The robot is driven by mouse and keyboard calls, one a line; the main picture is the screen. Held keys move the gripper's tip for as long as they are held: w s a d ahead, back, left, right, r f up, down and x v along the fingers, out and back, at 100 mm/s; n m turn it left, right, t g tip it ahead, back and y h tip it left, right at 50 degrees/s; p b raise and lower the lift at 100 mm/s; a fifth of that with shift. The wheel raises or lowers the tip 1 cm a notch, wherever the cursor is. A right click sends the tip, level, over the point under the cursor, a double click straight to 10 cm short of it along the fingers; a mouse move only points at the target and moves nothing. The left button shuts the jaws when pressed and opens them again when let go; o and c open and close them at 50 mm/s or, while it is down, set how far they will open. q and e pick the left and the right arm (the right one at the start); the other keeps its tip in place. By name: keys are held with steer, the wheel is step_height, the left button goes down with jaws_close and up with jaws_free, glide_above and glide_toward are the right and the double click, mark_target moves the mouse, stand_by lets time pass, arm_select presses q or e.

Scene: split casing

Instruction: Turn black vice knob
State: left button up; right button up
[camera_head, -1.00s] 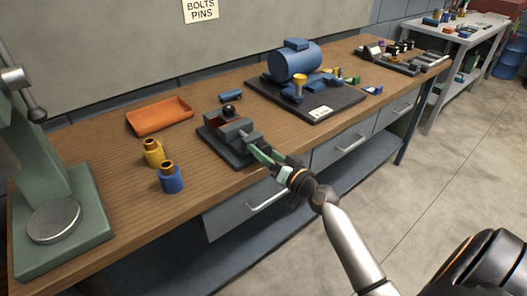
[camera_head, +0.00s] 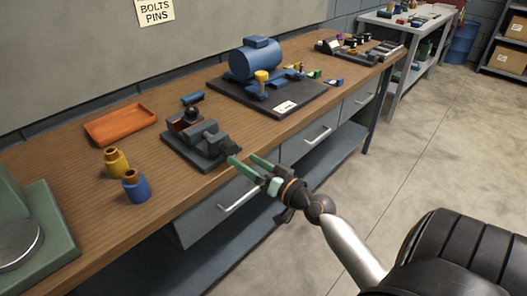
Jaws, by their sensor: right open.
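The dark grey vice (camera_head: 209,139) sits near the front edge of the wooden workbench (camera_head: 75,172). A small dark part at its front end (camera_head: 229,154) looks like the black knob, but its shape is hard to make out. My left gripper is not in view.
A blue motor (camera_head: 255,63) on a black base stands behind and right of the vice. Yellow (camera_head: 117,162) and blue (camera_head: 135,188) bottles and an orange tray (camera_head: 120,124) are left. A green stand (camera_head: 38,240) is front left. Drawers (camera_head: 230,205) lie below the bench.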

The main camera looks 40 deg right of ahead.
arm_select(q)
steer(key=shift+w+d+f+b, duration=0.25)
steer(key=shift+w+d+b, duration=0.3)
steer(key=shift+b, duration=0.2)
arm_select(e)
steer(key=shift+s+d, duration=0.2)
steer(key=shift+s, duration=2.7)
arm_select(q)
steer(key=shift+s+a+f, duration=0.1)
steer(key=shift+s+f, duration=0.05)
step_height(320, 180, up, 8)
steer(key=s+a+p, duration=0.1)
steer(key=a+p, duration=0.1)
steer(key=p, duration=0.7)
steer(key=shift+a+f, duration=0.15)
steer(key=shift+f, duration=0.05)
arm_select(e)
steer(key=s+a+f+n+g, duration=0.3)
steer(key=s+a+f, duration=0.3)
steer(key=a+f, duration=0.3)
steer(key=s+a+f+n+g+y, duration=0.1)
steer(key=s+a+f+n+g, duration=0.2)
steer(key=s+a+f+g, duration=0.2)
steer(key=s+a+f, duration=0.2)
steer(key=a+f, duration=0.2)
steer(key=f, duration=0.1)
steer(key=shift+s+a+n+g, duration=0.15)
steer(key=shift+a+n+g, duration=0.15)
steer(key=shift+n+g, duration=0.1)
